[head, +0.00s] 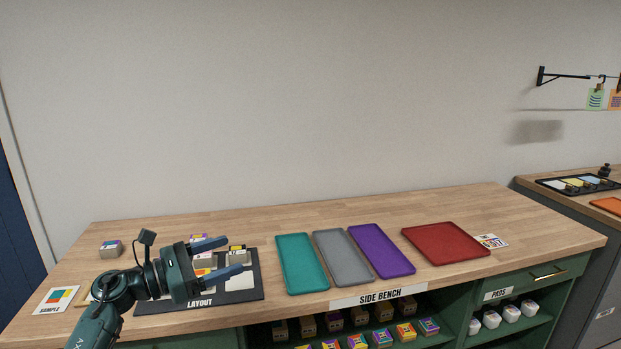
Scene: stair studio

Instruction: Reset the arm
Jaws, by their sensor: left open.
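My left gripper (226,258) reaches in from the lower left over the bench. Its two blue fingers are apart, with nothing held between them. It is above the dark layout tray (255,291), and my arm hides part of that tray. My right gripper does not show.
The wooden side bench (300,313) carries a teal tray (302,263), a grey tray (343,258), a purple tray (381,251) and a red tray (445,243). A block (110,249) and a sample card (56,299) lie at left. The bench's back strip is clear.

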